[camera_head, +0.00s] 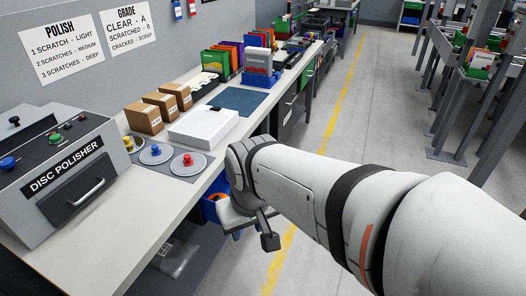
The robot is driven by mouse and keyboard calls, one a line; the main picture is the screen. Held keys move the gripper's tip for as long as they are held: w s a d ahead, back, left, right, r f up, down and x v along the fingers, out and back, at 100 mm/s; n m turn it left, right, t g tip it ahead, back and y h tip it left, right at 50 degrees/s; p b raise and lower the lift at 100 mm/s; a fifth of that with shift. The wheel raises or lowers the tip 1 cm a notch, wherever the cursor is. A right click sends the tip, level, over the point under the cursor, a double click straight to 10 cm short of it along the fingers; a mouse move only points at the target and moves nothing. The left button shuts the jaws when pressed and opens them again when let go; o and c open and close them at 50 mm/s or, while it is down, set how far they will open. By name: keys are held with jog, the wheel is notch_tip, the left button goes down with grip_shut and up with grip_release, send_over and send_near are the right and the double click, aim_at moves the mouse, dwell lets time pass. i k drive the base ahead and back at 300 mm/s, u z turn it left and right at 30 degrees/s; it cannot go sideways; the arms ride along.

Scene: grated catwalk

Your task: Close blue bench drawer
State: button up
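The blue bench drawer (208,207) shows under the front edge of the workbench, left of my gripper. It stands out from the bench front, and something orange shows inside it. My gripper (256,232) is low in front of the bench, beside the drawer, and hides much of it. One dark finger shows clearly. The other is hard to make out, so I cannot tell the opening. I cannot tell whether my gripper touches the drawer.
The bench top (112,205) holds a disc polisher (70,170), discs with coloured knobs (156,152), cardboard boxes (160,110) and a white case (203,125). A clear bag (178,258) lies below the bench. The aisle (335,105) with its yellow line is open; metal racks (470,85) stand right.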

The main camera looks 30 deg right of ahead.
aim_at(207, 207)
jog(key=k, duration=0.25)
jog(key=z, duration=0.4)
jog(key=i, duration=0.9)
jog(key=z, duration=0.75)
jog(key=k, duration=1.25)
jog(key=u, duration=0.6)
jog(key=i, duration=1)
jog(key=u, duration=0.05)
